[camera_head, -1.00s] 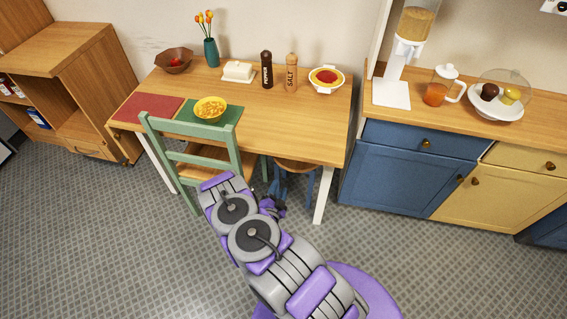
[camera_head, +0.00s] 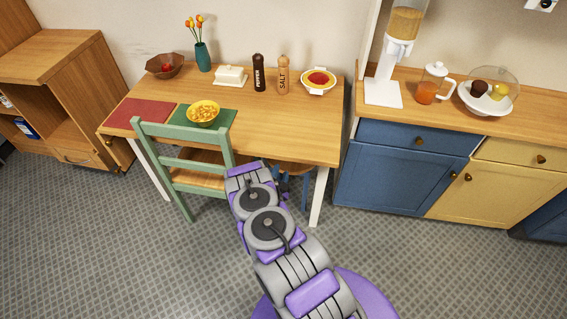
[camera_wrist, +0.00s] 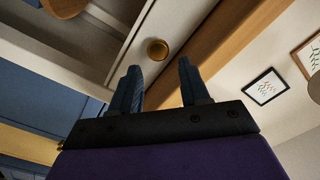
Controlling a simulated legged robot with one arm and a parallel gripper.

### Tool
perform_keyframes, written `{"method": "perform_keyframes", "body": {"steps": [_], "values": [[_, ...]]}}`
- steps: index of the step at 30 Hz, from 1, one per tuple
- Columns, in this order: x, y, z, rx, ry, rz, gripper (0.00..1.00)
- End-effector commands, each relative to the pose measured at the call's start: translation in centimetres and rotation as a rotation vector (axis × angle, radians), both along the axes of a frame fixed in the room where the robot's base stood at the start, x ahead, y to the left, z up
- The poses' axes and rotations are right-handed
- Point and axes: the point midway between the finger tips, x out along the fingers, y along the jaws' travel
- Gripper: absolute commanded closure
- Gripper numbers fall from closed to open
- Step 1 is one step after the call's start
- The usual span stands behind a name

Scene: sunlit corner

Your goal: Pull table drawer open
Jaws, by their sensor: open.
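The wooden table (camera_head: 270,130) stands against the wall in the head view; its drawer front is not visible there. In the wrist view, a pale drawer front (camera_wrist: 182,22) with a round brass knob (camera_wrist: 157,49) runs along the underside of the wooden tabletop edge (camera_wrist: 222,38). My gripper (camera_wrist: 159,67) is open and empty. Its two dark fingertips are just short of the knob, one to each side in the picture, with the knob apart from both. The drawer looks closed. In the head view my arm mostly hides the gripper.
A green chair (camera_head: 185,160) stands at the table's left front, close to my arm. A stool (camera_head: 293,170) is partly under the table. A blue cabinet (camera_head: 385,178) is to the right. A bowl of yellow food (camera_head: 203,112) and shakers are on the table.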

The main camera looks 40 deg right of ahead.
Motion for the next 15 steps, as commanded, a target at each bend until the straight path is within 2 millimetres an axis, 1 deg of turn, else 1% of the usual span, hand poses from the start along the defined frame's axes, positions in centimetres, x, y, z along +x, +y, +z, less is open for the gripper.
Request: {"method": "perform_keyframes", "body": {"steps": [1, 6, 12, 15], "values": [[0.6, -1.1, 0.0, -0.001, -0.005, -0.006, 0.54], [2.5, -3.4, -0.1, 0.000, -0.002, -0.004, 0.54], [4.0, -4.9, -0.1, 0.001, -0.001, -0.003, 0.54], [4.2, -5.1, 0.0, -0.001, 0.000, -0.001, 0.54]]}}
